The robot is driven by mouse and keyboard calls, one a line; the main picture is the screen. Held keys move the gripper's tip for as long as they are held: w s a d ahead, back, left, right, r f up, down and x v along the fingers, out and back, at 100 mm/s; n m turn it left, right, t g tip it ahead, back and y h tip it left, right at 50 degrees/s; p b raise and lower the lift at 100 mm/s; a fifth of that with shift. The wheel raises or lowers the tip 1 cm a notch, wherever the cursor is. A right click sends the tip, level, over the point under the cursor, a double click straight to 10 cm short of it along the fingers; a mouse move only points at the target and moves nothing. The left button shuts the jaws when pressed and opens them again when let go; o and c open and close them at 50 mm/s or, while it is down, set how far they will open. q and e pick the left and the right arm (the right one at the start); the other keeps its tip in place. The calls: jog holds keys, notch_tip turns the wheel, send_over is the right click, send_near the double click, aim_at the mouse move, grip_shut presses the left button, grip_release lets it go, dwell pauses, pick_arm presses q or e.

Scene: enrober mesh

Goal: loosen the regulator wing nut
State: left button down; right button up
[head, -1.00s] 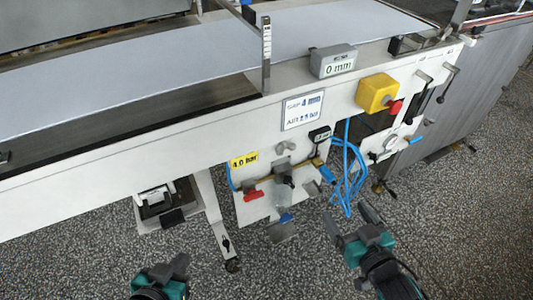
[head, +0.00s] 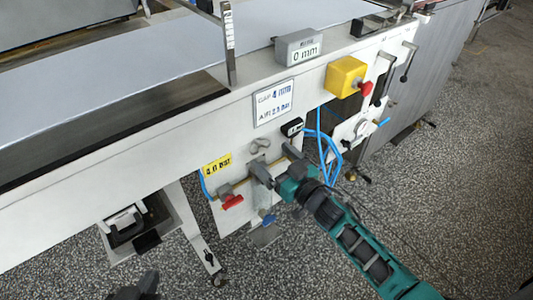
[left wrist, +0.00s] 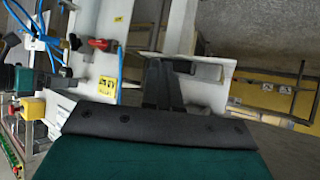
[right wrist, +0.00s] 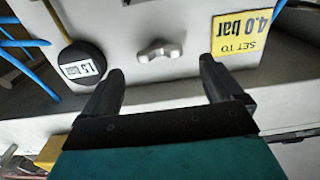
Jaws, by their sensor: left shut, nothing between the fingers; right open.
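The grey wing nut (head: 260,146) is on the white panel, left of the small dark gauge. In the right wrist view the wing nut (right wrist: 160,48) lies ahead of the gap between the fingertips, its two wings about level. My right gripper (head: 275,162) is open, close below the wing nut in the head view; no finger visibly touches it. Its fingers also show in the right wrist view (right wrist: 160,74). My left gripper (head: 146,284) is low at the bottom edge, away from the panel. In the left wrist view its fingers (left wrist: 162,84) are together and empty.
A yellow "4.0 bar" label (head: 217,166) and red handle (head: 232,202) sit left of the nut. The round gauge (right wrist: 81,66) and blue hoses (head: 325,150) are close by. A yellow box with a red button (head: 345,76) is up right. The conveyor edge overhangs the panel.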

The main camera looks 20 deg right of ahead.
aim_at(263, 149)
jog(key=shift+x, duration=1.2)
pick_arm(q)
jog(key=shift+w+d+r, duration=0.15)
jog(key=shift+w+r, duration=0.1)
jog(key=shift+w, duration=0.1)
pick_arm(e)
jog(key=shift+w+a, duration=0.2)
jog(key=shift+w, duration=0.25)
jog(key=c, duration=1)
pick_arm(q)
jog(key=shift+s+f, duration=0.25)
jog(key=shift+f, duration=0.05)
pick_arm(e)
jog(key=shift+c, duration=0.2)
